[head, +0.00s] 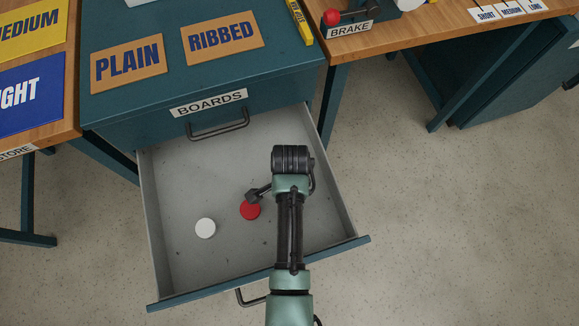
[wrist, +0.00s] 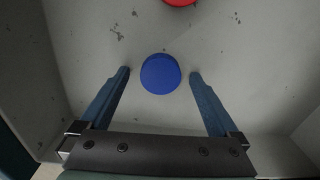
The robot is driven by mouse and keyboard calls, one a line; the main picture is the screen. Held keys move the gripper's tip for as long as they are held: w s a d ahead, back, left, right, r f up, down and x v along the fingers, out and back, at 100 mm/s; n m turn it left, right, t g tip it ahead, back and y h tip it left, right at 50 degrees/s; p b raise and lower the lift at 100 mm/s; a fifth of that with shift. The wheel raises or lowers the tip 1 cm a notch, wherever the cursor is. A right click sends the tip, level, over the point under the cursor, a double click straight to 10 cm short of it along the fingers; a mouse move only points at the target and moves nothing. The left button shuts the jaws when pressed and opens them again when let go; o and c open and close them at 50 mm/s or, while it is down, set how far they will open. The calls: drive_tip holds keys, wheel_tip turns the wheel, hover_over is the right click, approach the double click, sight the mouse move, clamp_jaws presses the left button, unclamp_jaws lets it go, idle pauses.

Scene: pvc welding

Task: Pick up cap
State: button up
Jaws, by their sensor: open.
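In the wrist view a round blue cap (wrist: 160,74) lies on the grey drawer floor. My gripper (wrist: 160,73) is open, with one blue finger on each side of the blue cap and a visible gap to each. I cannot tell how high the fingertips are above the floor. A red cap (wrist: 179,2) is partly cut off at the top edge. In the head view the red cap (head: 251,211) lies left of my arm and a white cap (head: 205,228) lies farther left. My arm hides the blue cap and the fingers there.
The open drawer (head: 172,270) has raised walls around the caps. The teal cabinet (head: 160,115) labelled BOARDS stands behind it, carrying PLAIN and RIBBED signs. A wooden bench (head: 430,35) with a BRAKE machine stands at the upper right.

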drive_tip(key=shift+c, duration=0.4)
drive_tip(key=c, duration=1.3)
wheel_tip(320, 180, up, 10)
drive_tip(key=p, duration=0.3)
drive_tip(key=shift+c, duration=0.2)
